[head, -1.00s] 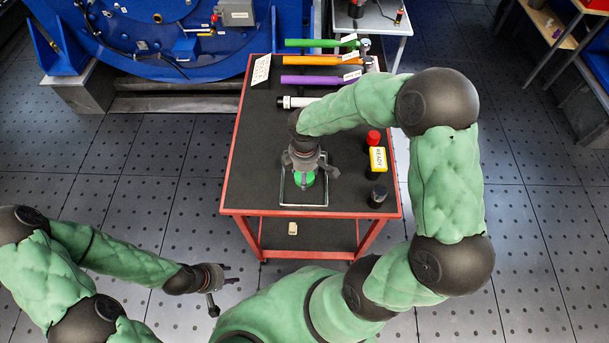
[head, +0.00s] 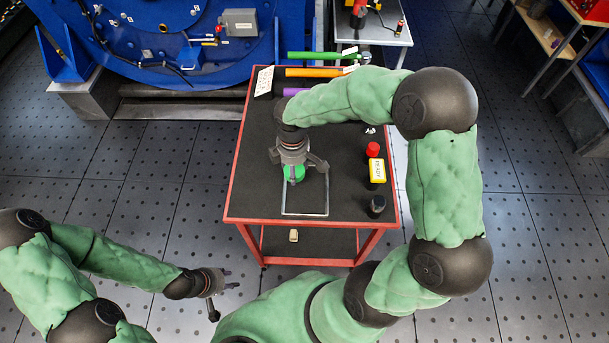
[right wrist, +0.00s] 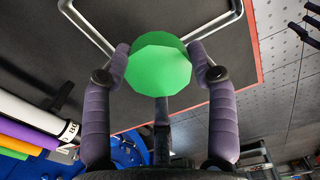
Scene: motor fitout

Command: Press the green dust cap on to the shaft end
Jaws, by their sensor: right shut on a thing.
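My left gripper (head: 229,298) is empty, fingers apart, over the floor left of the cart. A big blue motor (head: 165,50) stands at the back left. I cannot make out its shaft end.
The cart top (head: 262,190) also holds a yellow box (head: 377,168), a red-capped item (head: 373,149), a dark cylinder (head: 377,206) and a white sign (head: 264,80). Green (head: 315,56) and orange (head: 312,72) tubes lie at the back. My right arm hides part of the cart.

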